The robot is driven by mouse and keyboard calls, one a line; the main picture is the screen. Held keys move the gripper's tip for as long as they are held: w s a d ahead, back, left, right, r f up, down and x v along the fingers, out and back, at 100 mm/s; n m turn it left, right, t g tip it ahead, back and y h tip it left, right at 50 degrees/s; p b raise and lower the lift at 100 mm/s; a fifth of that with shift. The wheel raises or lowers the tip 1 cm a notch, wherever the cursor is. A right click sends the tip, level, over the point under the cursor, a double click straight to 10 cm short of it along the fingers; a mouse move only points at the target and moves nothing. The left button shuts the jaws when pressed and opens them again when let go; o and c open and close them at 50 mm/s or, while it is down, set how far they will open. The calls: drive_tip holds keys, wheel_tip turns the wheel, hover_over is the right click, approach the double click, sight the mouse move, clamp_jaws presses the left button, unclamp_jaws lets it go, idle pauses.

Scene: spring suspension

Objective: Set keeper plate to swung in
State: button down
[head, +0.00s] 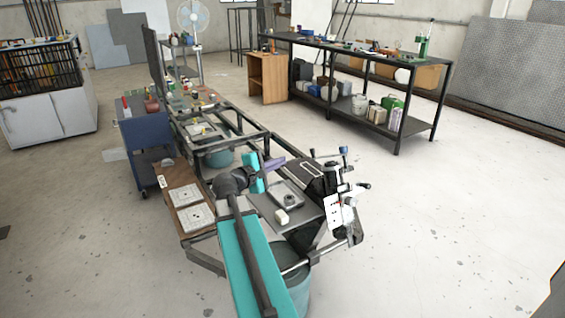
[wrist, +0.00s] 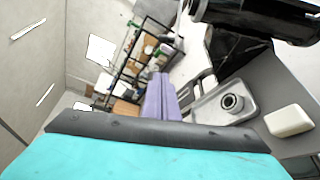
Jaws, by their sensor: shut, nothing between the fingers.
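My gripper (head: 280,164) has purple fingers and points right above the workbench. Its fingers are closed together and empty, and they show in the wrist view (wrist: 159,92). A grey plate with a round metal fitting (head: 289,197) lies on the bench below and to the right. It also shows in the wrist view (wrist: 232,102), apart from the fingers. A white plate with holes (head: 336,213) stands upright among clamps at the bench's right end. I cannot tell for certain which part is the keeper plate or how it is set.
A white block (head: 282,216) sits beside the fitting, also in the wrist view (wrist: 288,120). A dark shelf table (head: 370,58) stands behind. The floor at right is clear.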

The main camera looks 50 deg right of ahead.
drive_tip(key=w+a+f+n+y, duration=0.1)
drive_tip(key=a+f+y, duration=0.1)
drive_tip(key=a+f, duration=0.8)
drive_tip(key=w+a+f+n+t+y, duration=0.15)
drive_tip(key=a+f, duration=0.55)
drive_tip(key=f, duration=0.7)
drive_tip(key=w+a+f+n+y, duration=0.1)
drive_tip(key=w+a+f+y, duration=0.15)
drive_tip(key=a+f, duration=0.7)
drive_tip(key=s+a+f+m+g+y, duration=0.1)
drive_tip(key=s+a+f+g+y, duration=0.1)
drive_tip(key=s+a+f, duration=0.6)
drive_tip(key=s+a+f+m+g+y, duration=0.1)
drive_tip(key=s+a+f+y, duration=0.2)
drive_tip(key=s+a+f, duration=0.5)
drive_tip(key=s+a+f+m+g+y, duration=0.3)
drive_tip(key=s+a+f+m+y, duration=0.2)
drive_tip(key=s+a+f, duration=0.3)
drive_tip(key=s+a, duration=0.3)
drive_tip(key=a, duration=0.2)
drive_tip(key=shift+f+g, duration=0.15)
drive_tip(key=shift+g, duration=0.2)
drive_tip(key=shift+m, duration=0.25)
